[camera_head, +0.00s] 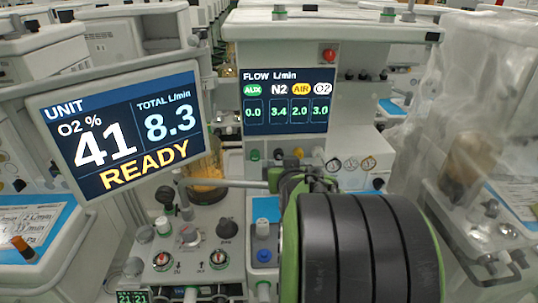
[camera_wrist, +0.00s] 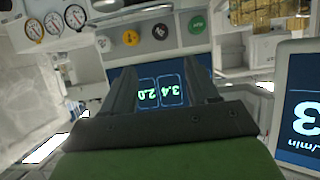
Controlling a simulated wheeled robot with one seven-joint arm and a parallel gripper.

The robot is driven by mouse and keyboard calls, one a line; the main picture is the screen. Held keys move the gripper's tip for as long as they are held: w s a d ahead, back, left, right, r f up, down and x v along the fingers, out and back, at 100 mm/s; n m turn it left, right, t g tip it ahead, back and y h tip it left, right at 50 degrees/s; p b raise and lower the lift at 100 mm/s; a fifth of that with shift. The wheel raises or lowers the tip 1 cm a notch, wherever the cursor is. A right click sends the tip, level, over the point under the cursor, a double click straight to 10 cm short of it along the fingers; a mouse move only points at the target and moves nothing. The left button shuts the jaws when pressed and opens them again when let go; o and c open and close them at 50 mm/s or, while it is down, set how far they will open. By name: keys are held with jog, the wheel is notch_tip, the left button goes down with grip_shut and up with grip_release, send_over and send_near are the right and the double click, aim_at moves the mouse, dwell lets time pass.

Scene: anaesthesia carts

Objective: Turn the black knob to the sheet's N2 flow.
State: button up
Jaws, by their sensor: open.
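The black knob (camera_wrist: 160,31) sits in a row of coloured knobs under the flow display, beyond my fingertips in the wrist view; it also shows small in the head view (camera_head: 278,154). My gripper (camera_wrist: 158,66) is open and empty, its fingers apart and short of the knob row. In the head view my arm hides most of it. The flow display (camera_head: 288,101) reads AUX 0.0, N2 3.4, AIR 2.0 and O2 3.0. Printed sheets lie on blue mats at the left (camera_head: 25,222) and right (camera_head: 518,197); their writing is unreadable.
Yellow (camera_wrist: 130,38) and green (camera_wrist: 197,23) knobs flank the black one. Round gauges (camera_head: 351,164) are right of the row. A tilted monitor (camera_head: 125,128) showing O2 41%, total 8.3 and READY stands left. A plastic-covered cart (camera_head: 470,130) is right.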

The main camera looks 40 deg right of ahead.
aim_at(279, 155)
jog(key=x, duration=1.5)
jog(key=shift+w+b, duration=0.1)
jog(key=shift+b, duration=0.25)
jog(key=shift+c, duration=0.3)
